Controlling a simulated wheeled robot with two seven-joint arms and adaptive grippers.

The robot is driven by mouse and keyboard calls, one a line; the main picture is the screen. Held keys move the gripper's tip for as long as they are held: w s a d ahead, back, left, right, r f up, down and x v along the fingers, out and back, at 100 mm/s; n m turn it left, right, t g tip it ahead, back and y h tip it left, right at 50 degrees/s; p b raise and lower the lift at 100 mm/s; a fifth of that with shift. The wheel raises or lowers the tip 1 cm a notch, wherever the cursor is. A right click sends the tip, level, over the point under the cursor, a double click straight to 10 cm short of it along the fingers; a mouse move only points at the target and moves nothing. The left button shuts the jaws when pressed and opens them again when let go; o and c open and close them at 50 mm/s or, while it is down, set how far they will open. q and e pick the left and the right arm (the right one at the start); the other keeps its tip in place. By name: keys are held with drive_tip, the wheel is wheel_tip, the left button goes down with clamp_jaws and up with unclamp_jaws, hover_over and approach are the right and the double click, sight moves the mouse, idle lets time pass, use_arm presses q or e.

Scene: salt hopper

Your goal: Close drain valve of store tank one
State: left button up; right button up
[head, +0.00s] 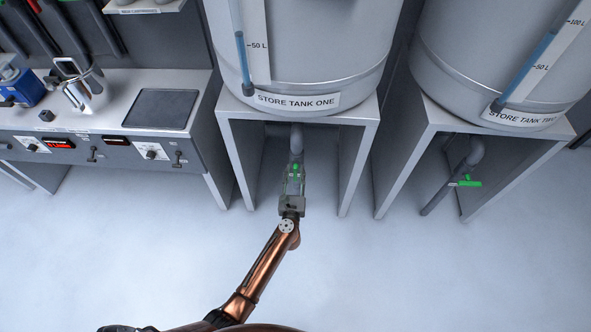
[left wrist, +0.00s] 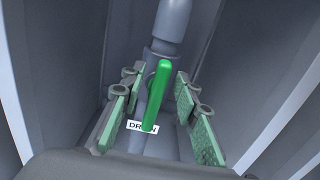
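Store tank one (head: 305,50) stands on a grey stand with its name plate in front. Its drain pipe (head: 296,140) comes down under the stand. The drain valve's green handle (left wrist: 157,95) lies roughly along the pipe in the left wrist view and partly covers a "DRAIN" label (left wrist: 136,126). In the head view only a little green of the handle (head: 295,167) shows at the gripper. My left gripper (head: 293,184) reaches under the stand. In the left wrist view its fingers (left wrist: 158,118) are open on both sides of the handle, with visible gaps. My right gripper is not in view.
The stand's legs (head: 352,175) rise on both sides of my left gripper. Store tank two (head: 500,60) stands at the right, with its own green drain handle (head: 467,182) set across its pipe. A workbench (head: 120,115) is at the left. The front floor is clear.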

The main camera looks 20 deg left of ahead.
use_arm(q)
drive_tip(key=shift+w+a, duration=0.15)
drive_tip(key=shift+w, duration=0.35)
